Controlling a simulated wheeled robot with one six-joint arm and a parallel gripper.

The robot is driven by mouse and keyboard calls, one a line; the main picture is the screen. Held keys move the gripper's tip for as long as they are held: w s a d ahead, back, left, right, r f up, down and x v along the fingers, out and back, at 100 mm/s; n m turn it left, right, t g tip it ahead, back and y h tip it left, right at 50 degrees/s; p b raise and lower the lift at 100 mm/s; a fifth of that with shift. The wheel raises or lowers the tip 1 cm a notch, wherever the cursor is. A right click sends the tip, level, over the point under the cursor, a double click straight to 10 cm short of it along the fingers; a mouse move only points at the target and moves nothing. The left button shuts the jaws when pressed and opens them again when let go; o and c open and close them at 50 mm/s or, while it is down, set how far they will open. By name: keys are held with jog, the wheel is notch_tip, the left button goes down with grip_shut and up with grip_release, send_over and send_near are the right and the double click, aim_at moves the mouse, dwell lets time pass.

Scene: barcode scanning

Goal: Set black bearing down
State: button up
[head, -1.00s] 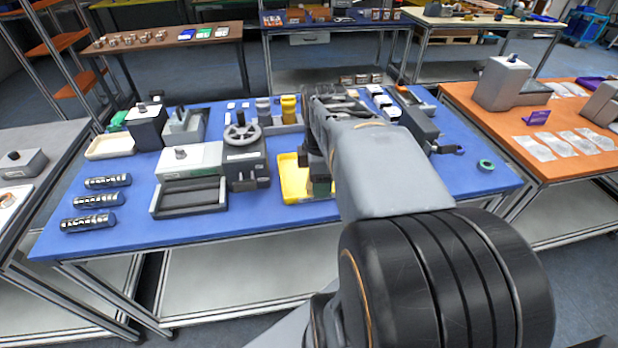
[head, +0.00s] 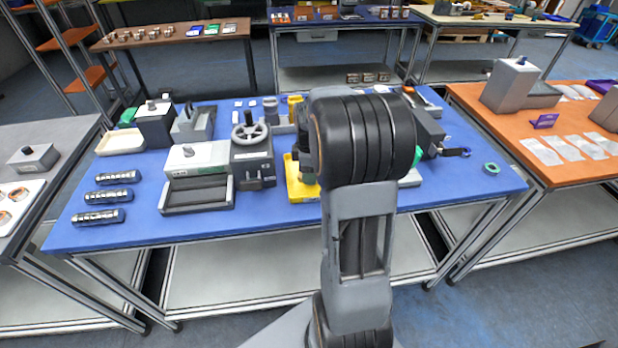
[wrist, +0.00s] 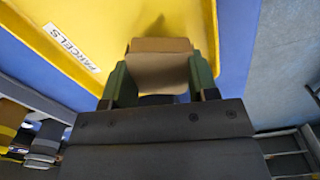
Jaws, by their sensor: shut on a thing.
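My gripper (wrist: 163,78), with two green fingers, is shut on a small brown cardboard box (wrist: 160,68) in the wrist view. The box is over the yellow tray (wrist: 230,45) labelled PARCELS; I cannot tell whether it touches the tray. A dark rounded shape (wrist: 158,99) shows between the fingers near the palm; I cannot tell what it is. No black bearing can be made out for sure. In the head view the yellow tray (head: 303,192) is partly hidden behind my arm, and most of my gripper is hidden too.
The blue table (head: 270,215) holds a grey machine with a handwheel (head: 250,132) left of the yellow tray and a dark open tray (head: 197,197) further left.

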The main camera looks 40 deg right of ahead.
jog(key=shift+w+f, duration=0.2)
jog(key=shift+f, duration=0.05)
jog(key=shift+d+f, duration=0.1)
jog(key=shift+f, duration=1.45)
jog(key=shift+f, duration=0.25)
jog(key=o, duration=1.1)
jog(key=shift+r, duration=0.1)
jog(key=shift+c, duration=0.2)
